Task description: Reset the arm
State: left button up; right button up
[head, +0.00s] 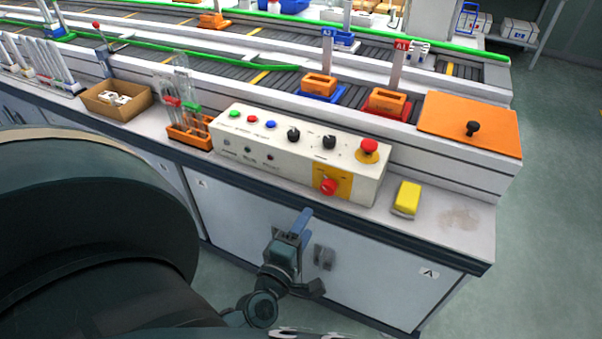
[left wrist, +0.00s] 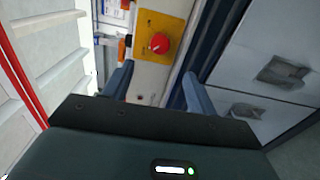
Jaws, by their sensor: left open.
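My left gripper (head: 301,222) hangs in front of the cabinet doors, below the front edge of the counter, in the head view. Its blue fingers point up towards the control box (head: 230,145). In the left wrist view the two fingers of my left gripper (left wrist: 157,82) stand apart with nothing between them. A red knob (head: 328,187) on a yellow plate is on the front face of the control box; the red knob (left wrist: 159,43) shows beyond the fingers in the left wrist view, apart from them. My right gripper is in neither view.
The counter also holds a yellow block (head: 407,198), an orange rack (head: 189,132) with tubes and a cardboard box (head: 116,99). A conveyor with orange holders runs behind. The cabinet front (head: 380,265) is close to my left gripper. Open floor (head: 555,200) lies right.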

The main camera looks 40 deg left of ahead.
pick_arm(q)
jog(key=shift+v, duration=0.8)
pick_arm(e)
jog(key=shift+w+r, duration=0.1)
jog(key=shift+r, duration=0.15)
pick_arm(q)
jog(key=shift+w, duration=0.1)
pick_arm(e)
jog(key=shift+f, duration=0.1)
pick_arm(q)
jog(key=s+d+m+g+h+p, duration=0.3)
jog(key=d+m, duration=0.3)
jog(key=m, duration=0.6)
jog(key=s+d+m+g+h+p, duration=0.2)
jog(key=d+m, duration=0.4)
jog(key=m, duration=0.6)
jog(key=g+h+p, duration=0.1)
jog(key=h+p, duration=0.1)
jog(key=shift+s+d+g+h, duration=0.3)
jog(key=shift+s+d, duration=0.05)
jog(key=shift+d, duration=0.05)
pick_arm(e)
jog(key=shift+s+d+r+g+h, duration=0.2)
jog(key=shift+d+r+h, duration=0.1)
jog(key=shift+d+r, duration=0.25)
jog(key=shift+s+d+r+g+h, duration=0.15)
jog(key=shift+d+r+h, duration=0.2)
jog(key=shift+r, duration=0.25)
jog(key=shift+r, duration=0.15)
